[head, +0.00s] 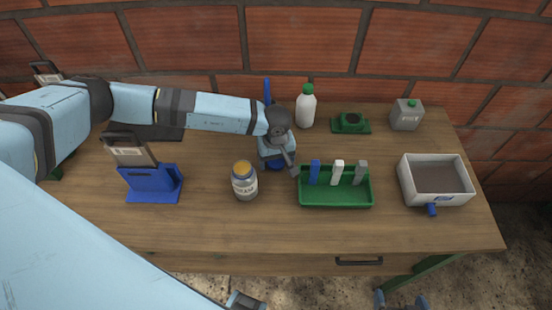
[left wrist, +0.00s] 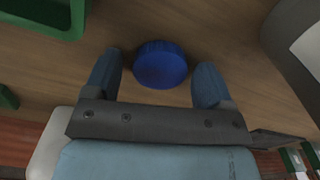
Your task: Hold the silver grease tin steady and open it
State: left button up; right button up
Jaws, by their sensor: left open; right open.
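A silver-grey jar (head: 244,184) with a yellow-orange lid and a pale label stands upright left of centre; I cannot read its label. Part of it shows at upper right in the left wrist view (left wrist: 292,38). My left gripper (head: 280,163) is open and points down beside it, to its right. A round blue lid (left wrist: 160,64) lies between the left fingers with gaps on both sides. In the head view the gripper mostly hides it and whatever is under it. My right gripper (head: 401,302) is open and empty at the bottom edge, below the table's front.
A green tray (head: 336,201) with three upright pieces stands close right of my left gripper. A blue stand (head: 152,186) is at left, a grey-white bin (head: 436,192) at right.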

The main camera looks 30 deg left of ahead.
aim_at(276, 162)
pick_arm(q)
jog(key=shift+r, duration=0.3)
notch_tip(276, 162, up, 12)
jog(key=b, duration=0.2)
jog(key=shift+f, duration=0.15)
jog(key=shift+s, duration=0.1)
